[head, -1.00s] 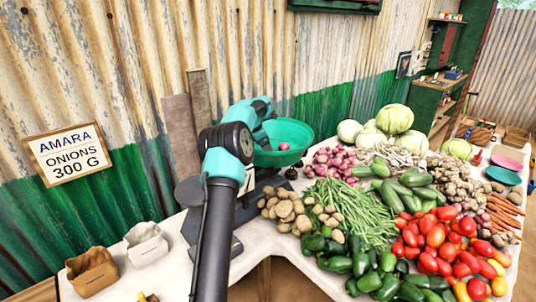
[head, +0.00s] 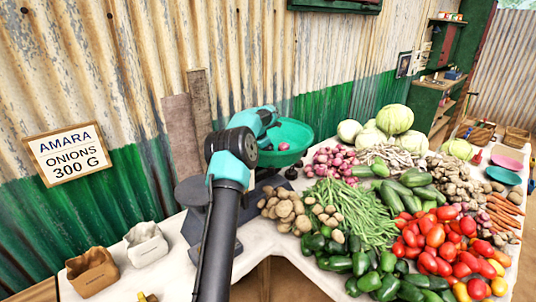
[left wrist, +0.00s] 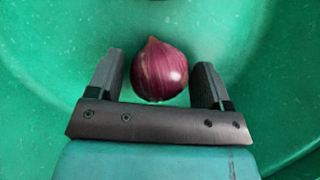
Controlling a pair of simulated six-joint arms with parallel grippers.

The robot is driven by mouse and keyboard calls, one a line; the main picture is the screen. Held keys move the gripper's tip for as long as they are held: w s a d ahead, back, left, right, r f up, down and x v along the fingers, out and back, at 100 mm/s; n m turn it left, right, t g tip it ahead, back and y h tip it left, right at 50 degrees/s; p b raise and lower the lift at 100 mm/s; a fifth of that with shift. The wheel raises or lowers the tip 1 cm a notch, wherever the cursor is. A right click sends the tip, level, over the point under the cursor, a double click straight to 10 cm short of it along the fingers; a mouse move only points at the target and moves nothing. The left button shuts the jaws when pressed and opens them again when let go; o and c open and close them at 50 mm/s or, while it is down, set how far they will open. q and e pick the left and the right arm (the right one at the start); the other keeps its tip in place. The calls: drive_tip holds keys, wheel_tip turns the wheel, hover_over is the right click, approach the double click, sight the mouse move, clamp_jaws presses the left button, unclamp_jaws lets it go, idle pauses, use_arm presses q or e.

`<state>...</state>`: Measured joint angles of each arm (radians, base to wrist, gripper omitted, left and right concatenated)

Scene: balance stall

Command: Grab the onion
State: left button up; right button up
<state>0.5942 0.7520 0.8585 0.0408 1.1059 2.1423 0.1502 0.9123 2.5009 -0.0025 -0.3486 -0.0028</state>
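A purple-red onion (left wrist: 159,70) lies in the green bowl (left wrist: 45,60) of the scale in the left wrist view. In the head view it shows as a small red spot (head: 283,146) inside the bowl (head: 300,133). My left gripper (left wrist: 160,75) is open, with one finger on each side of the onion. Small gaps show between the fingers and the onion. In the head view my left gripper (head: 268,122) reaches over the bowl's left side, and its fingertips are hard to make out. My right gripper is in neither view.
A heap of red onions (head: 332,160) lies right of the bowl. Potatoes (head: 287,210), green beans (head: 350,208), peppers and tomatoes (head: 440,240) crowd the table. Two small bags, brown (head: 92,272) and white (head: 146,244), stand at front left. A sign (head: 67,155) reads "AMARA ONIONS 300 G".

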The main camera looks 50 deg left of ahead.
use_arm(q)
drive_tip(key=c, duration=0.7)
drive_tip(key=shift+r, duration=0.1)
wheel_tip(320, 180, up, 10)
drive_tip(key=shift+f, duration=0.1)
idle(0.3)
idle(0.3)
